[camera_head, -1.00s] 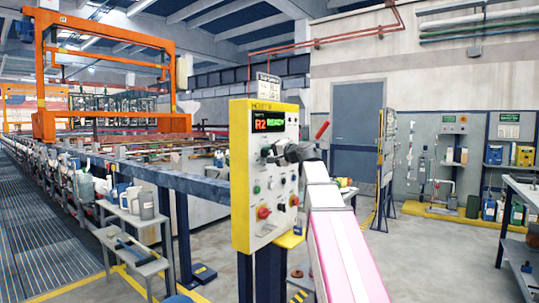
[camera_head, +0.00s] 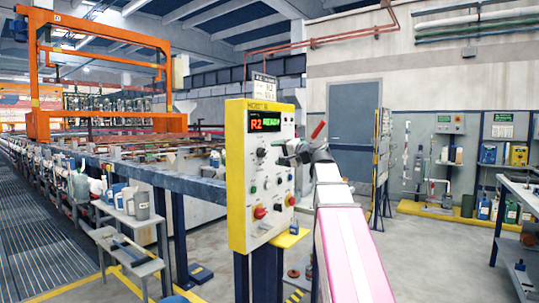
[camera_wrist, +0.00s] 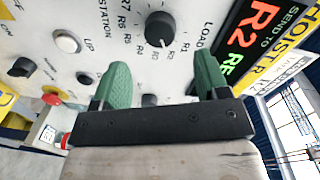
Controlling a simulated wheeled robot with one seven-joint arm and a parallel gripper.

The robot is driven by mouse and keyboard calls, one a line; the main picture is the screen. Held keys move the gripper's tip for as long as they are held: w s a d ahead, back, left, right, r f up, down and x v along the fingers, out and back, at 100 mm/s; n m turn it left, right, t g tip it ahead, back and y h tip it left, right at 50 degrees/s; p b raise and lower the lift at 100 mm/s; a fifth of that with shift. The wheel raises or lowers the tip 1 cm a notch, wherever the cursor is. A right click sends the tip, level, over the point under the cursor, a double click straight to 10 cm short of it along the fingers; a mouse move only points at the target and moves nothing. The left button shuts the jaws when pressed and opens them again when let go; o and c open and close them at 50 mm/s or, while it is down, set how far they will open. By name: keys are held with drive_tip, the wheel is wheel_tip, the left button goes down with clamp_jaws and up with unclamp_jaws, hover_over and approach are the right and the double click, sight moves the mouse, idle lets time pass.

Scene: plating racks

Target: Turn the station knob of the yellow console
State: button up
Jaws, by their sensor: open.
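The yellow console (camera_head: 237,185) stands in the middle of the head view, with a pale front panel and a display (camera_head: 265,124) reading R2 READY. The black round station knob (camera_wrist: 160,28) shows in the wrist view, ringed by R-number labels and the word STATION. It also seems to show below the display in the head view (camera_head: 261,152). My gripper (camera_wrist: 161,78) is open and empty. Its two green fingers are spread to either side below the knob in the wrist view, apart from it. In the head view my gripper (camera_head: 292,152) is at the panel's right side.
Other controls share the panel: a white button (camera_wrist: 67,41), a black knob (camera_wrist: 22,67) and a red button (camera_head: 260,212). A red-tipped lever (camera_head: 318,130) stands out right of the console. A grey stand (camera_head: 130,235) is at left.

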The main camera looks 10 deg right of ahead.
drive_tip(key=shift+v, duration=2.2)
drive_tip(key=a+f+n+g+h, duration=0.1)
drive_tip(key=a+f+g+h, duration=0.15)
drive_tip(key=f, duration=1.55)
drive_tip(key=a+f+n+g+h, duration=0.1)
drive_tip(key=f+g+h, duration=0.25)
drive_tip(key=f, duration=1.45)
drive_tip(key=s+f+n+g+h, duration=0.1)
drive_tip(key=s+f+g+h, duration=0.1)
drive_tip(key=s+f, duration=0.3)
drive_tip(key=s+f+n+g+h, duration=0.1)
drive_tip(key=s+f, duration=0.5)
drive_tip(key=f, duration=0.7)
drive_tip(key=s+f+n+g+h, duration=0.1)
drive_tip(key=s+f+g+h, duration=0.1)
drive_tip(key=s+f, duration=0.4)
wheel_tip(320, 180, down, 3)
drive_tip(key=shift+f+n+g+h, duration=0.2)
drive_tip(key=shift+n+g+h, duration=0.15)
drive_tip(key=shift+g, duration=0.55)
drive_tip(key=shift+s, duration=0.15)
clamp_jaws()
